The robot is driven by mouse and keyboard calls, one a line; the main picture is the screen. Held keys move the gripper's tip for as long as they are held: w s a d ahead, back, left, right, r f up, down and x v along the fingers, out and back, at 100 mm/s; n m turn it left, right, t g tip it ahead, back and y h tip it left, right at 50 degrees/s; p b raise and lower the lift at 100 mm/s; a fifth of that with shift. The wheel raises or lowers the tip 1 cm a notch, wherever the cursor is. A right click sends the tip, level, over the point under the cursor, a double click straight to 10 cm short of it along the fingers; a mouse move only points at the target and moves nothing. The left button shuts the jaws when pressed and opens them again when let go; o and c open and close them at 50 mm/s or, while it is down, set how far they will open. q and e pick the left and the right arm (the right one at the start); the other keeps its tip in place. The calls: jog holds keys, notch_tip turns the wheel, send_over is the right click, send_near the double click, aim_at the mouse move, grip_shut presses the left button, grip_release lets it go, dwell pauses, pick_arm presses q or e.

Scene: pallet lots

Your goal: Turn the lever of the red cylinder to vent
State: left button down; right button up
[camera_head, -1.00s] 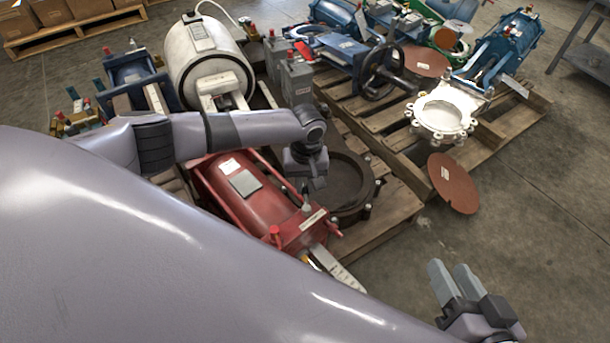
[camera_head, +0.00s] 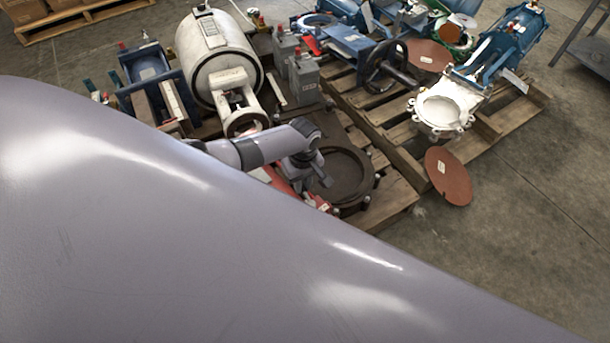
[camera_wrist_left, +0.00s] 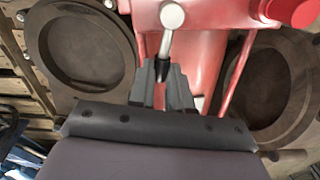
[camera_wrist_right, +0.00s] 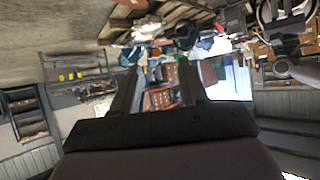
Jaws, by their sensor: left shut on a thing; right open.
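The red cylinder (camera_wrist_left: 205,40) fills the upper middle of the left wrist view. In the head view only small parts of it (camera_head: 283,184) show, behind my arm and body. Its lever (camera_wrist_left: 167,43) has a pale round pivot and a dark end. My left gripper (camera_wrist_left: 162,78) is shut on the lever's dark end, with one finger on each side. In the head view the left gripper (camera_head: 320,184) is low over the cylinder's end. My right gripper (camera_wrist_right: 158,80) is open with nothing between its fingers, and is outside the head view.
A white cylinder (camera_head: 212,62) and grey boxes (camera_head: 304,78) stand behind my left arm. A dark flange ring (camera_head: 345,200) lies beside the red cylinder on a wooden pallet (camera_head: 392,207). A brown disc (camera_head: 448,176) lies at the pallet's right. Open floor (camera_head: 540,240) lies farther right.

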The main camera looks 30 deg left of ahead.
pick_arm(q)
jog(key=shift+s+a+n+p, duration=0.2)
jog(key=shift+s+n+p, duration=0.2)
jog(key=shift+n, duration=0.25)
jog(key=shift+s+a+n+p, duration=0.15)
jog(key=shift+s+n+p, duration=0.1)
jog(key=shift+n+p, duration=0.35)
pick_arm(e)
jog(key=shift+s+d+f+m+g+h, duration=0.15)
jog(key=shift+s+d+f, duration=0.15)
jog(key=shift+d, duration=0.2)
jog(key=shift+s+d+f+m+g+h, duration=0.15)
jog(key=shift+s+d, duration=0.1)
jog(key=shift+d, duration=0.25)
pick_arm(q)
jog(key=c, duration=1.1)
grip_release()
jog(key=shift+o, duration=0.2)
pick_arm(e)
jog(key=shift+a, duration=0.1)
pick_arm(q)
jog(key=shift+r, duration=0.15)
pick_arm(e)
jog(key=shift+r, duration=0.15)
